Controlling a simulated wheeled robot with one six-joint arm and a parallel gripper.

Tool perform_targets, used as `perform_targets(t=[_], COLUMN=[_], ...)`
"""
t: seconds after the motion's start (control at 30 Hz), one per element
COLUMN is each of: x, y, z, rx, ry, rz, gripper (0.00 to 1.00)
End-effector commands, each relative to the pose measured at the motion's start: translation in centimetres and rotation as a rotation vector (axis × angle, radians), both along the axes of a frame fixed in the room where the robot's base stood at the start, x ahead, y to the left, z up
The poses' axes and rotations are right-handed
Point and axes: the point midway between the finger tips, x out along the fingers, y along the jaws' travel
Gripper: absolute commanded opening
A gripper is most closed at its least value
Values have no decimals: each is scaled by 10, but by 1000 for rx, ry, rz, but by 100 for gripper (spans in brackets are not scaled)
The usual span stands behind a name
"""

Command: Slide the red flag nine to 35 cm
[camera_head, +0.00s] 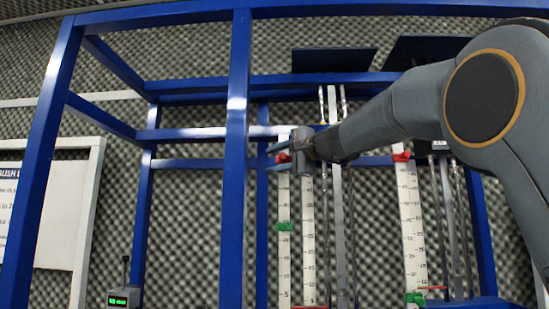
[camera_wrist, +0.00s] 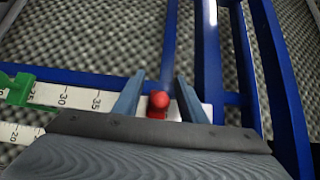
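A red flag (camera_head: 283,158) with a round red knob sits near the top of the leftmost white scale (camera_head: 283,265). In the wrist view the red knob (camera_wrist: 158,99) lies between my two fingers, past the printed 35 mark on the higher-number side. My gripper (camera_wrist: 158,88) is open, with a visible gap on each side of the knob. In the head view my gripper (camera_head: 278,158) has one finger above and one below the red flag. No number nine is legible on the flag.
A green flag (camera_head: 286,227) is lower on the same scale, near 25 in the wrist view (camera_wrist: 15,89). A second scale (camera_head: 308,250) stands close beside it. Another scale (camera_head: 410,220) at right carries a red flag (camera_head: 401,156) and green flag (camera_head: 415,298). Blue posts (camera_head: 236,150) frame the rig.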

Motion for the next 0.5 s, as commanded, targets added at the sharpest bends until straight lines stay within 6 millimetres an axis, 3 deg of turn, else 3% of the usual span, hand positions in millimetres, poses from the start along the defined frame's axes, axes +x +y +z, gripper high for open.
perform_targets(t=[0.13,0.37,0.5], x=[0,0,0], y=[-1,-1,-1], z=[0,0,0], rx=[0,0,0], ry=[0,0,0], rz=[-1,-1,-1], gripper=[38,1,0])
